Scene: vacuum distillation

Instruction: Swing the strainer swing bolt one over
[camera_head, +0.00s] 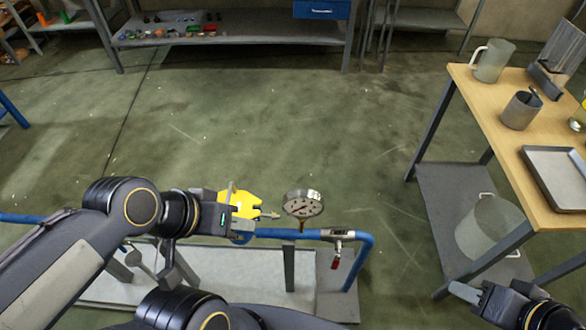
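A yellow part (240,204), which looks like the strainer, sits above the blue pipe (265,233) at the lower middle. A small metal bolt-like rod (269,215) sticks out from its right side toward the gauge. I cannot tell whether it is the swing bolt one. My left gripper (229,199) is right at the yellow part's left side. Its fingers are partly hidden against the part, so neither contact nor opening is clear. My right gripper (465,292) is at the lower right, beside the workbench and far from the strainer. Its fingers are too small to read.
A round pressure gauge (303,203) stands just right of the yellow part. A valve with a red handle (336,262) follows on the pipe. A wooden-topped bench (495,112) with a jug (493,61) and tray (556,176) stands right. The floor behind the pipe is clear.

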